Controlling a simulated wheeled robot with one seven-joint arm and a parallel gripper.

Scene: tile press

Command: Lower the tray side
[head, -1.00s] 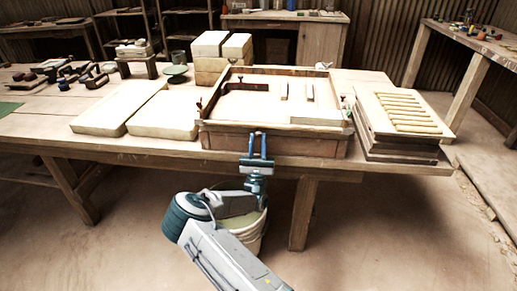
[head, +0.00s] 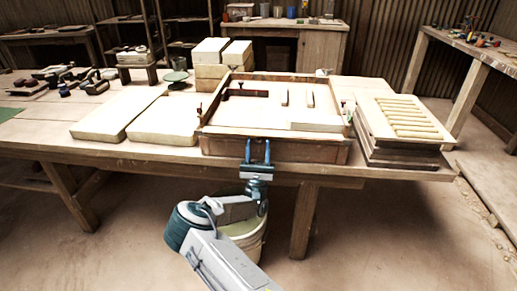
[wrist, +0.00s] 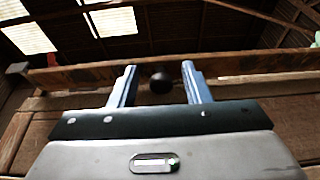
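The wooden tray (head: 217,131) is a shallow open box on the front edge of the workbench, with a darker brown front side (head: 300,150). My gripper (head: 258,143) is in front of that side, fingers pointing up and toward it. In the wrist view my gripper (wrist: 158,78) is open, with its two blue fingers apart. A dark round knob (wrist: 161,83) appears between the fingers against the wooden side (wrist: 245,83). The fingers show gaps on both sides of the knob. I cannot tell how far the knob is from the fingertips in depth.
Pale slabs (head: 165,121) lie left of the tray, and pale blocks (head: 210,72) are stacked behind it. A stack of boards with a slatted top (head: 410,115) stands at right. A bucket (head: 247,238) is on the floor below my gripper.

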